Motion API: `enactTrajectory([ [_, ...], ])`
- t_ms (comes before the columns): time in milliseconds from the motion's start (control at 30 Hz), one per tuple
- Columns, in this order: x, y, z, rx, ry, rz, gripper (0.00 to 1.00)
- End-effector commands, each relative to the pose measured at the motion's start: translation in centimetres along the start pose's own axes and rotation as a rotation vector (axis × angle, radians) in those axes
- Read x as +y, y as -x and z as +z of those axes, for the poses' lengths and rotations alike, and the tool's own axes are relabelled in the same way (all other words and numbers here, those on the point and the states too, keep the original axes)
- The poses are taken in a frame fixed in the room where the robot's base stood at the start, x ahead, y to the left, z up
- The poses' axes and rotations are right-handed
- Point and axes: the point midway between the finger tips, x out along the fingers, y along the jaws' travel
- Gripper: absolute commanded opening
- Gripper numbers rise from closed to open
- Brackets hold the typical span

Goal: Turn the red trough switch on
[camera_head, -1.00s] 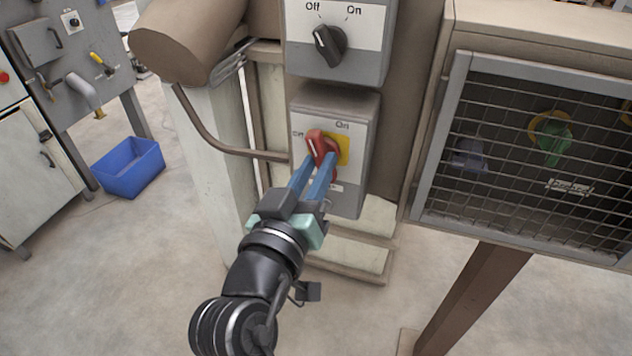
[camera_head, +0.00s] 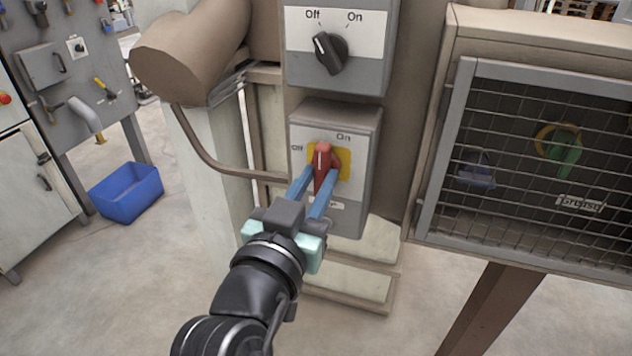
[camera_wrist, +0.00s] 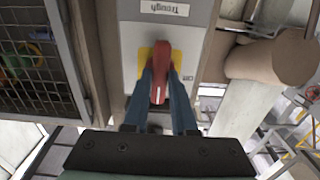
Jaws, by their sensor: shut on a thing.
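The red trough switch (camera_head: 322,155) is a red rotary handle on a yellow plate, set in a grey box (camera_head: 360,205) marked Off at left and On at upper right. Its handle stands about upright, its white line pointing between the two marks. My gripper (camera_head: 319,180) reaches it from below, its blue fingers on either side of the handle and shut on it. In the wrist view the red switch (camera_wrist: 161,62) sits between the fingers, with the Trough label (camera_wrist: 165,8) upside down at the top edge. The fingers partly cover the lower box.
A black switch (camera_head: 330,52) turned to Off sits on the box above. A brown pipe (camera_head: 215,150) bends in from the left. A mesh-fronted cabinet (camera_head: 440,150) stands close at right. A blue bin (camera_head: 127,192) is on the floor at left.

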Motion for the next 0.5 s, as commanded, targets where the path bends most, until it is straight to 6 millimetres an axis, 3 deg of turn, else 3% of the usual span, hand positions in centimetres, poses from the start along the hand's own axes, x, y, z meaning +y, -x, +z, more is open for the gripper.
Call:
enactTrajectory([
  [167,-0.06,0.01,0.08,-0.003,-0.003,-0.002,0.0],
  [200,-0.05,0.01,0.08,-0.003,-0.003,-0.001,0.3],
  [300,-0.05,0.01,0.06,-0.002,-0.002,-0.001,0.48],
  [367,-0.04,0.01,0.05,-0.002,-0.001,-0.001,0.55],
  [500,-0.02,0.0,0.03,-0.001,-0.001,-0.001,0.55],
])
